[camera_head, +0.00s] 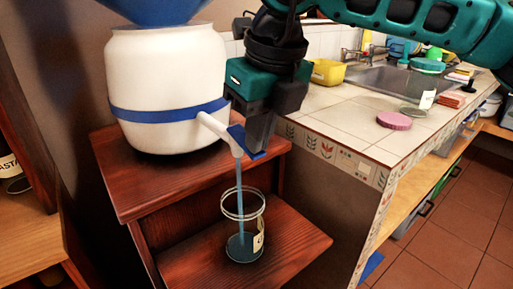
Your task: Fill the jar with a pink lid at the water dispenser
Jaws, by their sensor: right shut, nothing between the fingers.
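The open glass jar (244,222) stands upright on the lower wooden step, under the spout of the white water dispenser (165,85). A blue-grey stream of water (239,190) runs from the spout into the jar, and some water lies at its bottom. A pink lid (394,120) lies flat on the tiled counter. My right gripper (257,150) points down at the dispenser's blue tap lever (246,143), shut with nothing between its fingers. It appears to touch the lever. My left gripper is not in view.
The dispenser stands on the upper step of a dark wooden stand (118,183). The tiled counter (345,110) to the right holds a yellow container (327,73) and a sink (392,80). Bare floor tiles (462,225) show at the lower right.

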